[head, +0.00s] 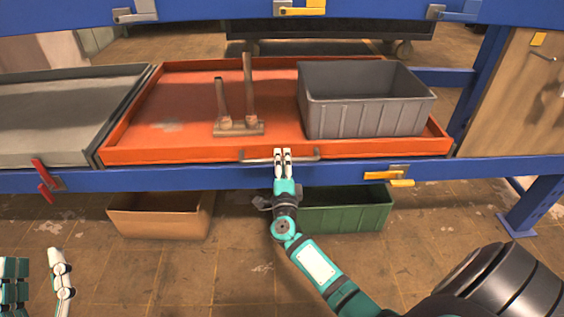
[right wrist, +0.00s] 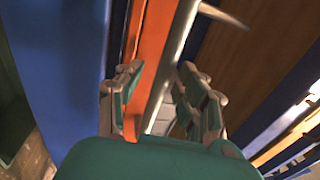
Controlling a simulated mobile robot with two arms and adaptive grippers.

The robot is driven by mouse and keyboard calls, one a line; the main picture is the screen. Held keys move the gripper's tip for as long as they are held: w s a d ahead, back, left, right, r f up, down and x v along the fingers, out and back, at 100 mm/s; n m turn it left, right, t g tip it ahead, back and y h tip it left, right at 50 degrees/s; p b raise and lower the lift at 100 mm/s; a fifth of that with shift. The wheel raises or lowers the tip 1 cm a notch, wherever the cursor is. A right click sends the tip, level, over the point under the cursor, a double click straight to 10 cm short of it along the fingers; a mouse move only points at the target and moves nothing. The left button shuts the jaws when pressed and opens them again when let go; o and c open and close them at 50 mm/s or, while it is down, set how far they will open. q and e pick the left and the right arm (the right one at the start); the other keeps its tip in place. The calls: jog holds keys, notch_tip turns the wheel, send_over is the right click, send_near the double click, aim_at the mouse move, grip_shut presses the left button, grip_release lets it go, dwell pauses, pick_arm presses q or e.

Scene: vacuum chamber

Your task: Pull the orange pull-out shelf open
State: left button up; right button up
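The orange pull-out shelf (head: 190,95) lies in the blue rack in the head view, with its front edge close to the rack's front beam. Its thin metal handle (head: 250,160) runs along the front edge and also shows in the right wrist view (right wrist: 180,50). My right gripper (head: 282,152) is at the middle of the handle. In the right wrist view its fingers (right wrist: 160,95) stand apart with the bar between them; contact cannot be told. My left gripper (head: 40,268) is at the lower left, open and empty, away from the shelf.
A grey bin (head: 365,115) and a brownish fixture with two posts (head: 238,127) stand on the shelf. A grey shelf (head: 50,115) lies to the left. A tan bin (head: 160,218) and a green bin (head: 345,212) are below the blue beam (head: 150,179). Yellow latch (head: 385,176) at right.

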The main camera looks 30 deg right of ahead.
jog(key=shift+w+d+r, duration=0.1)
jog(key=shift+w+d, duration=0.05)
jog(key=shift+w, duration=0.15)
grip_shut()
dwell(0.5)
